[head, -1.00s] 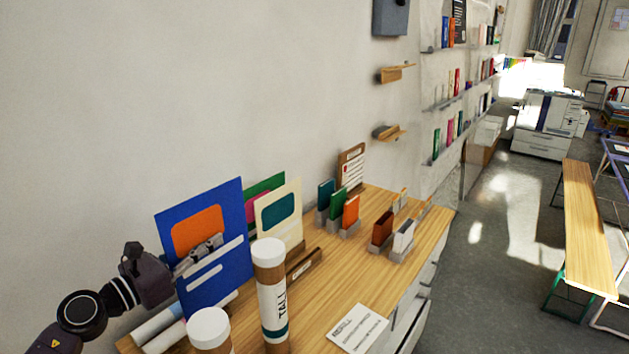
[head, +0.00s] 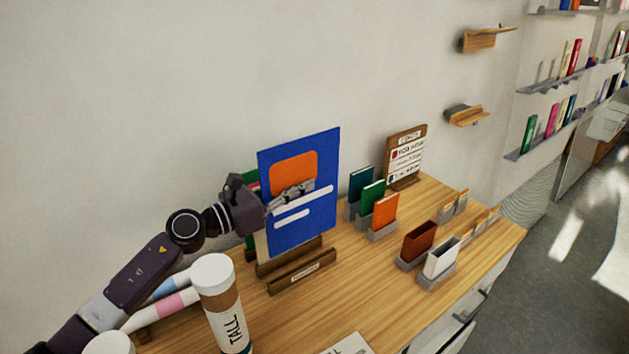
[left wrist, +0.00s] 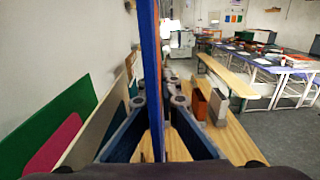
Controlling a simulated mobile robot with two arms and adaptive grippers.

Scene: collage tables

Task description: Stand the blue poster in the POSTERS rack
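The blue poster (head: 325,158), with an orange patch and white bars, is upright in the head view. My left gripper (head: 300,191) is shut on it from its left side. In the left wrist view the poster (left wrist: 151,50) is seen edge-on between the two fingers (left wrist: 160,104). The wooden rack (head: 303,272) has a small label on its front bar, too small to read. The poster's bottom edge is by the rack's back bar; I cannot tell whether it touches. A green poster (left wrist: 55,125) and a cream poster (left wrist: 92,140) stand behind, mostly hidden in the head view. My right gripper is not in view.
A tall tube (head: 222,310) stands in front of the rack, with rolled sheets (head: 165,308) to the left. Small holders with a green booklet (head: 372,197) and an orange booklet (head: 385,211) are to the right, before a wooden sign (head: 405,158). Tabletop (head: 365,275) right of the rack is clear.

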